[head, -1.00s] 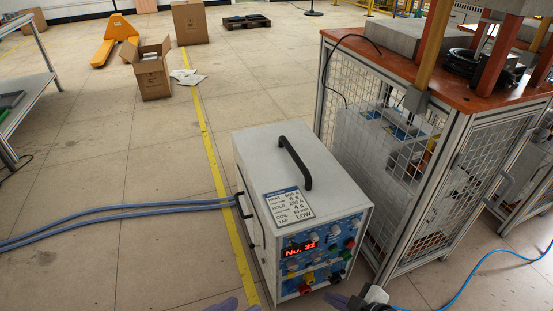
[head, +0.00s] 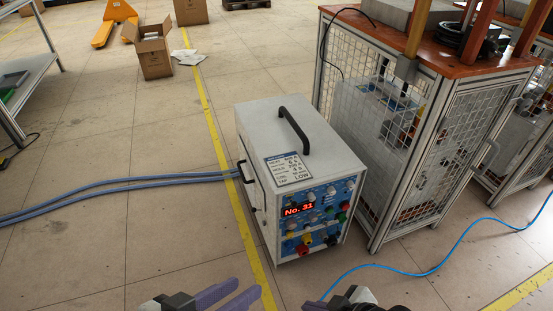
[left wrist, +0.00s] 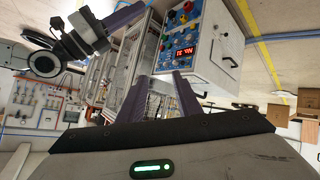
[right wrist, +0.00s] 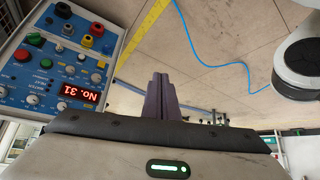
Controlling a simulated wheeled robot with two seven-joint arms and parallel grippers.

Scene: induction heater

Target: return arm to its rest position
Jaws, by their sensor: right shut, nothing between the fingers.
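The induction heater (head: 300,150) is a white box on the floor with a black top handle (head: 294,130) and a blue front panel (head: 310,215). Its red display (head: 299,209) reads "No. 31". It also shows in the left wrist view (left wrist: 205,45) and the right wrist view (right wrist: 62,62). My left gripper (head: 245,291) is at the bottom edge of the head view, in front of the heater, its purple fingers apart and empty. My right gripper (right wrist: 160,76) is shut and empty, clear of the panel. In the head view, dark parts of my right arm show at the bottom edge.
A mesh-sided bench (head: 440,150) with an orange top stands right of the heater. A blue cable (head: 440,262) crosses the floor at right. Blue-grey hoses (head: 110,187) run left from the heater.

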